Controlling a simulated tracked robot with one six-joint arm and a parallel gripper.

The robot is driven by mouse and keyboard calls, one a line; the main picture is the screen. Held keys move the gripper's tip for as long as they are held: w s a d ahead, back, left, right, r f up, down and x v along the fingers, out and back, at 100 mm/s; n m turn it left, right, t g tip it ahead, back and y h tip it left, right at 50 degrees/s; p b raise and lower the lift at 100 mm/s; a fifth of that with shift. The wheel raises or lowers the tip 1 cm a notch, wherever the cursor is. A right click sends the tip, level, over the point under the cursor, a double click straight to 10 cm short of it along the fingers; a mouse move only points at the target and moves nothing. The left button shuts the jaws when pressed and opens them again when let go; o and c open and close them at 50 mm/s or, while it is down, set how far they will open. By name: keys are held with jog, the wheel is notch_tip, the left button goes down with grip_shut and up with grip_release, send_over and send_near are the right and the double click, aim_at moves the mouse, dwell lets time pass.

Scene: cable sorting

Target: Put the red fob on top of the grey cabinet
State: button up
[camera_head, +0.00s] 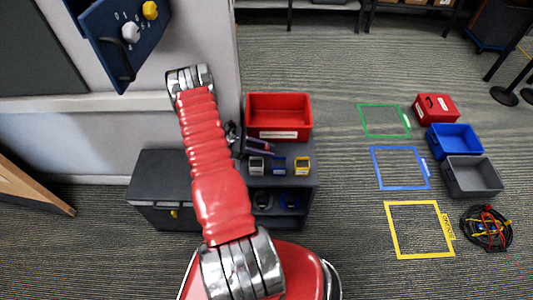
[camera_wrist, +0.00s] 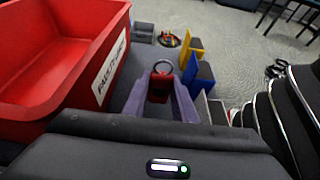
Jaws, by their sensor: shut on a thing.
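My gripper (camera_wrist: 160,98) shows its two purple fingers in the wrist view, shut on the red fob (camera_wrist: 160,86). The fob has a dark ring at its far end. In the head view my gripper (camera_head: 260,146) is just in front of the red bin and above the shelf unit. I cannot make out the fob there. The grey cabinet (camera_head: 160,165) stands left of the shelf unit, partly behind my arm. The visible part of its top is bare. A small yellow thing hangs on its front.
A red bin (camera_head: 280,133) sits on the shelf unit (camera_head: 312,178), close to my gripper. Small grey (camera_head: 256,166), blue (camera_head: 279,166) and yellow (camera_head: 302,166) holders stand at its front. A blue panel (camera_head: 125,40) is at upper left. Floor frames and bins lie right.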

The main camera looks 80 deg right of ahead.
jog(key=shift+f, duration=1.1)
jog(key=shift+f, duration=0.1)
jog(key=o, duration=1)
jog(key=shift+v, duration=3.75)
